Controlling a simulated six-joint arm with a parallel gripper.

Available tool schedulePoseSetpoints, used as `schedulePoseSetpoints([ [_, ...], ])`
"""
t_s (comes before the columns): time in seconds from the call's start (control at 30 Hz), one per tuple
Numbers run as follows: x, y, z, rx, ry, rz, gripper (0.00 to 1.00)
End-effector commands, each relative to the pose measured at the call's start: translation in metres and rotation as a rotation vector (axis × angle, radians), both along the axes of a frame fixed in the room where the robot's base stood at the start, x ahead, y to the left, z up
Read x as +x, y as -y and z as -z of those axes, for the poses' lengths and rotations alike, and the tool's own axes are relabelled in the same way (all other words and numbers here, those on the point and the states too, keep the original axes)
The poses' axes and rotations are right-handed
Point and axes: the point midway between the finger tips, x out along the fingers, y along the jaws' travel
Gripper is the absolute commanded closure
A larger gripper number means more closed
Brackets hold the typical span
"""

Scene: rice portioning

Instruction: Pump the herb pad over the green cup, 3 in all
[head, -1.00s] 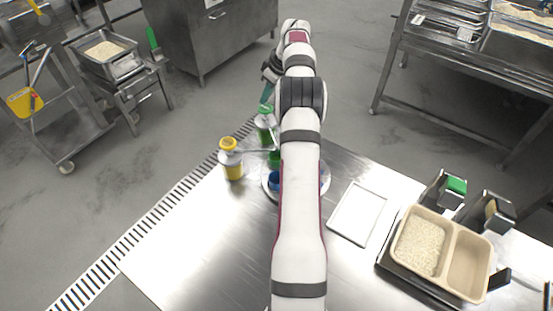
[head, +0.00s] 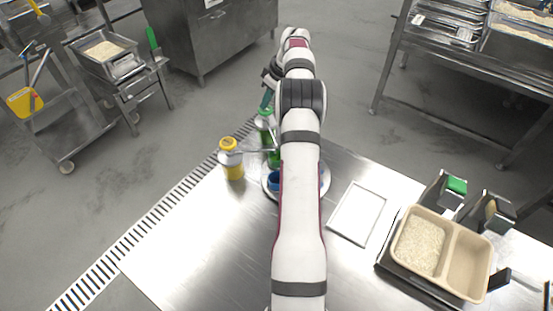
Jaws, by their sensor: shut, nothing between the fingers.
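The herb dispenser (head: 264,125), a bottle with a green top pad, stands at the far end of the steel table, left of my arm. My gripper (head: 266,100), with teal fingers, is shut and empty, right above the green pad; I cannot tell whether it touches it. The green cup (head: 274,159) stands just in front of the dispenser, partly hidden by my arm. A blue cup (head: 274,182) stands nearer, on a round white plate (head: 268,192) that my arm partly covers.
A yellow-topped dispenser (head: 230,160) stands left of the cups. An empty white-rimmed tray (head: 357,213) lies right of my arm. A beige two-part container (head: 461,262) with rice on its left side sits further right, near two small dispensers. The table's left front is clear.

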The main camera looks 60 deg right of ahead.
Motion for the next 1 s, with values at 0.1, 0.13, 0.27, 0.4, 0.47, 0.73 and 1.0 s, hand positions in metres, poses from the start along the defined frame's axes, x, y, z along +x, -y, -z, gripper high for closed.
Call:
schedulePoseSetpoints([
  [0.1,0.000,0.000,0.006,0.002,-0.002,-0.001,1.00],
  [0.13,-0.001,0.000,0.007,0.002,-0.003,-0.001,1.00],
  [0.27,-0.001,0.000,0.010,0.002,-0.003,-0.001,1.00],
  [0.4,-0.001,0.000,0.010,0.003,-0.003,0.000,1.00],
  [0.47,-0.001,0.000,0.010,0.003,-0.003,-0.001,1.00],
  [0.73,0.000,0.000,-0.007,0.001,-0.001,-0.001,1.00],
  [1.0,0.000,0.000,-0.019,0.001,-0.001,0.000,1.00],
])
